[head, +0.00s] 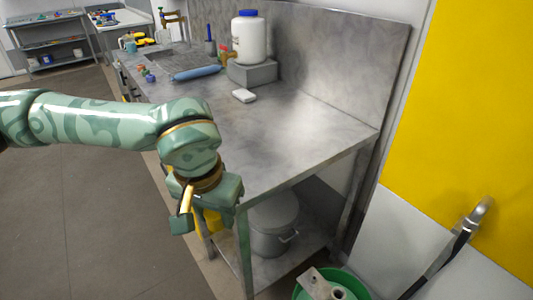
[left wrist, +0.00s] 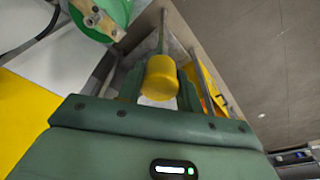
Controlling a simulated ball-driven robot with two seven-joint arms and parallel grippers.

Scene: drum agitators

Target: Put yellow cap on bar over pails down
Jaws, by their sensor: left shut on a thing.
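My left gripper (head: 196,222) hangs beside the front corner of the steel table, left of the table leg. It is shut on the yellow cap (left wrist: 160,78), which shows between the fingers in the left wrist view. In the head view a yellow part (head: 212,221) shows at the gripper, partly hidden by it. A thin grey rod (left wrist: 163,32) appears beyond the cap; I cannot tell whether it is joined to it. A green pail (head: 361,287) stands on the floor at the bottom, with a light bar (head: 315,284) across its top. The pail (left wrist: 117,8) and bar (left wrist: 97,18) also show in the left wrist view. My right gripper is out of view.
The steel table (head: 290,135) has a large lower pot (head: 272,225) on its shelf. A hose nozzle (head: 470,222) is at right. Floor at left is clear.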

